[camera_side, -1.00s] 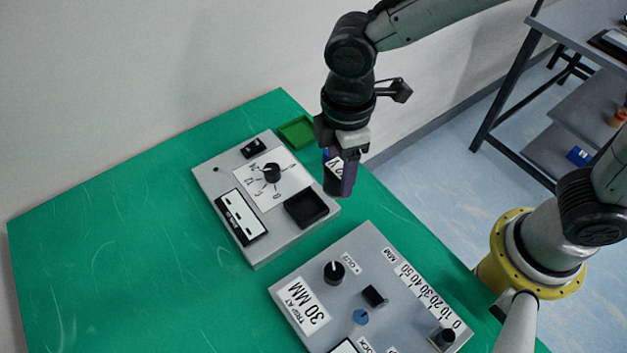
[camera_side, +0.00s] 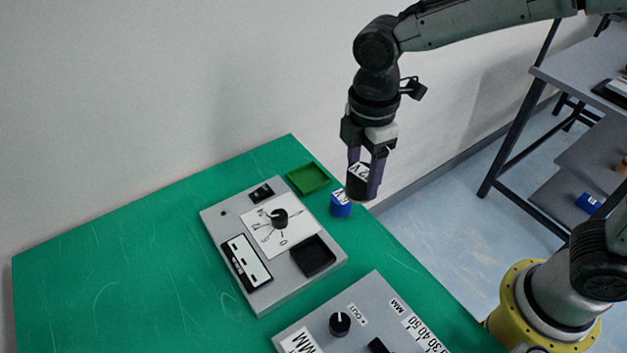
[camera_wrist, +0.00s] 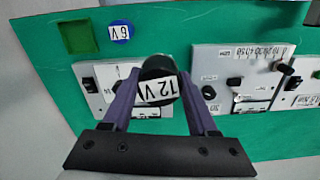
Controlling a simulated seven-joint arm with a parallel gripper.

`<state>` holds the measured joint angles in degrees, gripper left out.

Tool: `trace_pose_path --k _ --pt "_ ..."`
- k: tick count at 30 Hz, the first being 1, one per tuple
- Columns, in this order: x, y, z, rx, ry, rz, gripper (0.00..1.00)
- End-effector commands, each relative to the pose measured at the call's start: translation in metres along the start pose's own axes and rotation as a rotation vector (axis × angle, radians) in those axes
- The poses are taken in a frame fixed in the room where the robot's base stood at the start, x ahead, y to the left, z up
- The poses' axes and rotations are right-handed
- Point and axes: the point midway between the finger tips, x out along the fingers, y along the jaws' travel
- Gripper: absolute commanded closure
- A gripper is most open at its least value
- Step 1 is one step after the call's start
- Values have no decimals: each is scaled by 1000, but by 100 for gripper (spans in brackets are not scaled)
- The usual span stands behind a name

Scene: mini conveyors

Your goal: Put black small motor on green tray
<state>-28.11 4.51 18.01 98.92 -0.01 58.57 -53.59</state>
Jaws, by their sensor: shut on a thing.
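My gripper (camera_side: 366,182) is shut on the black small motor (camera_side: 358,187), which has a white label. In the wrist view the black motor (camera_wrist: 158,86) sits between my purple fingers (camera_wrist: 158,98) and its label reads 12 V. It is held in the air, above the table's right edge in the side view. The green tray (camera_side: 309,179) lies flat on the table at the back, left of and below my gripper, and looks empty. It also shows at the upper left of the wrist view (camera_wrist: 78,38).
A blue motor (camera_side: 341,207) with a white label stands on the table close to the tray; its label reads 6V in the wrist view (camera_wrist: 121,31). A grey control box (camera_side: 286,290) with a dial lies beside the tray. A second grey panel (camera_side: 365,300) lies nearer.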

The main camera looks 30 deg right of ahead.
Motion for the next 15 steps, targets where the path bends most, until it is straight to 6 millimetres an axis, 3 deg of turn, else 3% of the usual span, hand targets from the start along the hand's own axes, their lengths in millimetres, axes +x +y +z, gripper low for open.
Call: trace_pose_path --k 1,3,6,11,15 --pt "5 22 8 24 -1 -1 100" --pt "11 44 20 53 -1 -1 100" --pt "21 66 36 107 -1 -1 100" --pt "32 78 54 160 0 0 100" --pt "40 93 52 170 0 1 100"
